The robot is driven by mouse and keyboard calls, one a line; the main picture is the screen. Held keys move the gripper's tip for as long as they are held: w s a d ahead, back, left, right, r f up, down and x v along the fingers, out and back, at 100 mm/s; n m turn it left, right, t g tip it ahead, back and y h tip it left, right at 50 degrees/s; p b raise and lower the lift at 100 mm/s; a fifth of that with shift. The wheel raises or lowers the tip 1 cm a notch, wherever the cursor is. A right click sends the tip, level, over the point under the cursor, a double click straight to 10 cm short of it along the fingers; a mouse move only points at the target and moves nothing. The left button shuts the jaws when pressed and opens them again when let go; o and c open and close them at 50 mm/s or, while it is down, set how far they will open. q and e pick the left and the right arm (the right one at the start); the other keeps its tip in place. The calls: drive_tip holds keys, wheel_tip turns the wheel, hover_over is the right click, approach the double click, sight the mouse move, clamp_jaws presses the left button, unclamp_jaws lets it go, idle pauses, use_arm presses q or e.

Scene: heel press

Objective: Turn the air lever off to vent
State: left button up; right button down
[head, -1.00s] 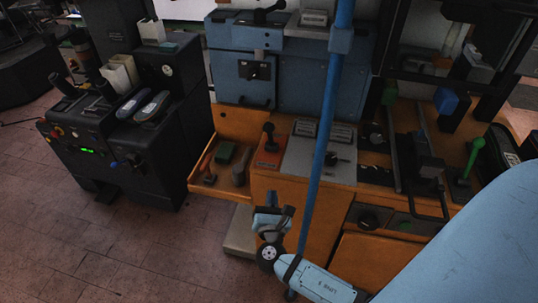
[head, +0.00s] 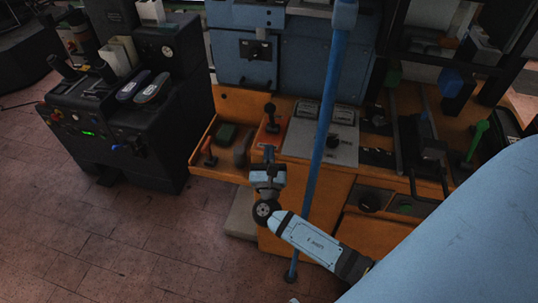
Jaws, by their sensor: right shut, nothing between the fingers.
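I cannot tell for sure which control is the air lever. A black-knobbed lever (head: 270,112) stands upright on a red plate (head: 262,143) at the front of the orange bench. A small black lever (head: 334,141) sits on the grey panel (head: 308,149) to its right. My right gripper (head: 268,153) is shut and empty, in front of and just below the black-knobbed lever in the picture. Whether it touches the red plate is unclear. My left gripper is not in view.
A blue pole (head: 325,118) stands just right of my right gripper. An open drawer-like tray (head: 215,172) with tools juts out left. A black machine (head: 150,165) with shoes on top stands further left. Green-handled levers (head: 478,130) are at the right. The floor at lower left is clear.

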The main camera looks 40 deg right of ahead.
sight(271, 118)
drive_tip(key=p+x, duration=0.1)
drive_tip(key=x, duration=0.6)
drive_tip(key=shift+w+d+r, duration=0.1)
drive_tip(key=shift+w+d, duration=0.1)
drive_tip(key=shift+w, duration=0.05)
drive_tip(key=shift+w+d+r, duration=0.1)
drive_tip(key=shift+w+d, duration=0.15)
drive_tip(key=shift+w, duration=0.05)
